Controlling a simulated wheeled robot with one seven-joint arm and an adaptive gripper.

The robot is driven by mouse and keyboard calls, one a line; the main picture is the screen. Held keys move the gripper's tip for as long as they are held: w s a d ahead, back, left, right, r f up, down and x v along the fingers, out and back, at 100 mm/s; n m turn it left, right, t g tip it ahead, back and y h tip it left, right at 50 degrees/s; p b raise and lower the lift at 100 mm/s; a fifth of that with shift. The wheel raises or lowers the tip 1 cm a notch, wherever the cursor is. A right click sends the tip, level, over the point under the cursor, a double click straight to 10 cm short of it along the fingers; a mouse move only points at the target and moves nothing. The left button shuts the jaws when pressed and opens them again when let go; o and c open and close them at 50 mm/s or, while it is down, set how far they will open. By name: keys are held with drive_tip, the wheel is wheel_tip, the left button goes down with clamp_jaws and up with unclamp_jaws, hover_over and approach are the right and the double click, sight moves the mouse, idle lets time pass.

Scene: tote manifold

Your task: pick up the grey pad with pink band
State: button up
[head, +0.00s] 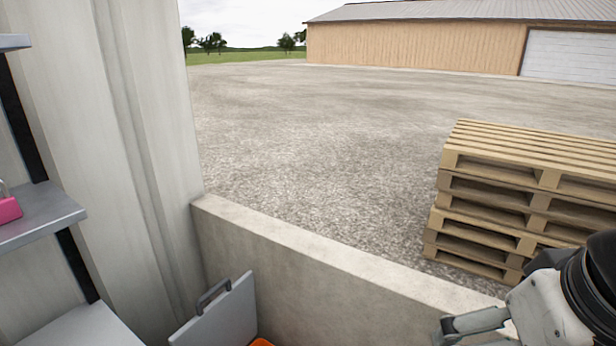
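No grey pad with a pink band can be made out for certain. A pink object with a thin grey loop on top (8,210) sits on the middle shelf and is cut off by the left picture edge. It looks like a padlock, but I cannot tell whether it is the pad. My arm shows at the lower right, with a grey finger-like part of my gripper (472,322) at the bottom edge. It is far from the pink object. Its fingertips are not clear, so I cannot tell whether it is open or shut.
A grey shelf unit (40,215) stands at the left. A grey panel with a handle (225,312) stands tilted by the low concrete wall (300,255), with something orange (261,342) beside it. Stacked wooden pallets (530,190) stand beyond the wall. Open gravel lies behind.

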drive_tip(key=w+a+f+m+g+y+b, duration=0.1)
drive_tip(key=w+a+f+g+y+b, duration=0.15)
drive_tip(key=w+a+f+b, duration=0.85)
drive_tip(key=w+a+f+m+g+y+b, duration=0.15)
drive_tip(key=w+a+f+g+b, duration=0.3)
drive_tip(key=w+a+f, duration=1.1)
drive_tip(key=s+a+f+b, duration=0.2)
drive_tip(key=a+f+b, duration=0.1)
drive_tip(key=f, duration=1.1)
drive_tip(key=s+a+f+m+g+h+b, duration=0.1)
drive_tip(key=a+f+b, duration=0.2)
drive_tip(key=f, duration=1.2)
drive_tip(key=s+a+f+m+h+b, duration=0.1)
drive_tip(key=f+b, duration=0.4)
drive_tip(key=f, duration=1)
drive_tip(key=shift+s+a+f+m, duration=0.15)
drive_tip(key=shift+s+a, duration=0.3)
drive_tip(key=shift+a, duration=0.15)
drive_tip(key=shift+s+a+f+m, duration=0.1)
drive_tip(key=shift+s+a, duration=0.3)
drive_tip(key=shift+a, duration=0.2)
drive_tip(key=shift+b+x, duration=1.45)
drive_tip(key=shift+x, duration=1.7)
drive_tip(key=shift+s+r, duration=0.1)
drive_tip(key=shift+s, duration=0.1)
drive_tip(key=c, duration=1.3)
